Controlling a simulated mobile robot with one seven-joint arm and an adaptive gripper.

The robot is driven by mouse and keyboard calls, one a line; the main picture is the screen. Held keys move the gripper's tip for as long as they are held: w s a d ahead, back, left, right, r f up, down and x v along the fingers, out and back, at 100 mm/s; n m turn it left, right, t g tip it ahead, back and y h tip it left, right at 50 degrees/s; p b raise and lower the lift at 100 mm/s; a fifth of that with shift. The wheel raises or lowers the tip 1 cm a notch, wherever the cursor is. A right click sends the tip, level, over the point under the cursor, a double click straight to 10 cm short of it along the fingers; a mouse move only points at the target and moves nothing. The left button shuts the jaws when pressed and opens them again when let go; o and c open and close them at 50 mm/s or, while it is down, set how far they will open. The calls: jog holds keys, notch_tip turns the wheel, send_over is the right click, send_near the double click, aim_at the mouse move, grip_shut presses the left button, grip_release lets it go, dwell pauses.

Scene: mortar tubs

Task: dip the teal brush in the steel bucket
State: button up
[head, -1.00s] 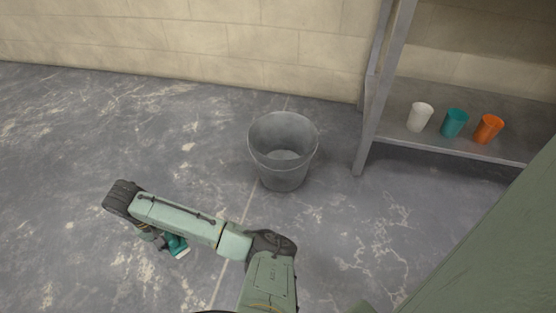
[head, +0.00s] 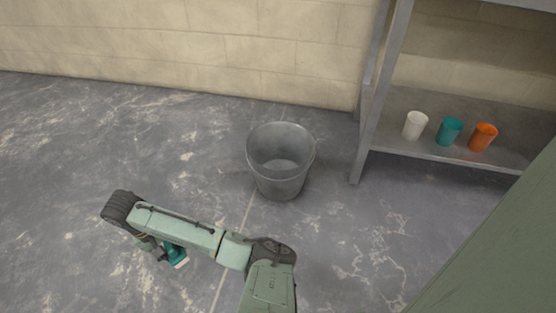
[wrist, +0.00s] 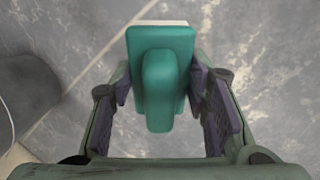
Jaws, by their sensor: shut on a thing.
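The steel bucket (head: 283,184) stands upright on the floor in the middle of the head view. It looks empty inside. My gripper (wrist: 161,85) is shut on the teal brush (wrist: 159,60), with a purple-padded finger on each side of it. The brush's pale end shows at the top of the wrist view. In the head view the teal brush (head: 175,254) shows below my arm, to the left of the bucket and apart from it. My gripper is mostly hidden by the arm there. A dark grey rounded shape, perhaps the bucket, shows at the left edge of the wrist view.
A grey shelf unit (head: 400,107) stands to the right of the bucket. A white cup (head: 415,126), a teal cup (head: 449,131) and an orange cup (head: 482,138) stand on it. A block wall (head: 180,50) runs behind. The floor left of the bucket is clear.

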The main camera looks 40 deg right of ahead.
aim_at(170, 245)
jog(key=shift+s+d+r+p+v, duration=0.15)
jog(key=shift+d+p+v, duration=0.15)
jog(key=shift+p+v, duration=1.3)
jog(key=shift+s+d+p+v, duration=0.1)
jog(key=shift+d+p+v, duration=0.2)
jog(key=shift+p+v, duration=1.25)
jog(key=shift+s+d+r+p+v, duration=0.15)
jog(key=shift+d+p+v, duration=0.15)
jog(key=shift+p+v, duration=1.3)
jog(key=shift+d+f+p, duration=0.1)
jog(key=shift+f+p, duration=0.25)
jog(key=p+v, duration=0.3)
jog(key=p, duration=0.1)
jog(key=shift+s+d+r+p, duration=0.15)
jog(key=shift+d+r+p, duration=0.2)
jog(key=shift+r, duration=0.15)
